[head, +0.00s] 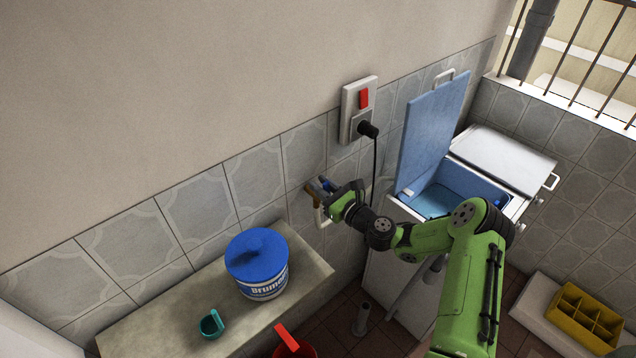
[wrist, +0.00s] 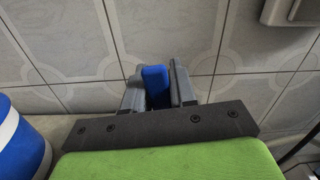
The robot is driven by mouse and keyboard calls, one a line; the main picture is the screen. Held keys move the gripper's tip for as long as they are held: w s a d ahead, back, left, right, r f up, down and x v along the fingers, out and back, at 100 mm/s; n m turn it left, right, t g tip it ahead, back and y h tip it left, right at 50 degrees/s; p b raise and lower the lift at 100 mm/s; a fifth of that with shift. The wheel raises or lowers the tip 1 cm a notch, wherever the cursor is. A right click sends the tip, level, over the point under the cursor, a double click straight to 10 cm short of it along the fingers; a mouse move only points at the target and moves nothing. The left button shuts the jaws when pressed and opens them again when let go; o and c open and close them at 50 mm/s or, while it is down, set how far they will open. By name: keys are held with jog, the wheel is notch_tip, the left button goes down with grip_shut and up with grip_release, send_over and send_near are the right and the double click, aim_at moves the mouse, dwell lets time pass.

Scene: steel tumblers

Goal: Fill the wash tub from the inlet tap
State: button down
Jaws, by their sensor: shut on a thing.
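The inlet tap (head: 312,193) is on the tiled wall, brassy with a blue handle (head: 327,183). My gripper (head: 331,193) reaches it from the right and is shut on the blue handle. In the wrist view the blue handle (wrist: 155,78) stands between the two grey fingers of my gripper (wrist: 158,92); the tap body is hidden there. The wash tub (head: 438,201) is the open blue-lined compartment of the white washing machine, its blue lid (head: 432,130) raised. The tub floor looks teal; I cannot tell whether water covers it, and no stream shows.
A blue-lidded bucket (head: 257,265) and a teal scoop (head: 212,325) stand on the stone ledge (head: 150,325) at lower left. A wall socket with a red switch (head: 364,98) and black plug is above. A yellow crate (head: 585,315) is at lower right.

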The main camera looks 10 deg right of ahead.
jog(key=shift+w+d+m+p, duration=0.3)
jog(key=shift+m+p, duration=0.1)
jog(key=shift+m, duration=0.3)
jog(key=c, duration=1)
grip_release()
jog(key=shift+d, duration=0.1)
jog(key=shift+s, duration=0.1)
jog(key=b+v, duration=0.1)
jog(key=v, duration=1.4)
jog(key=shift+s+d, duration=0.25)
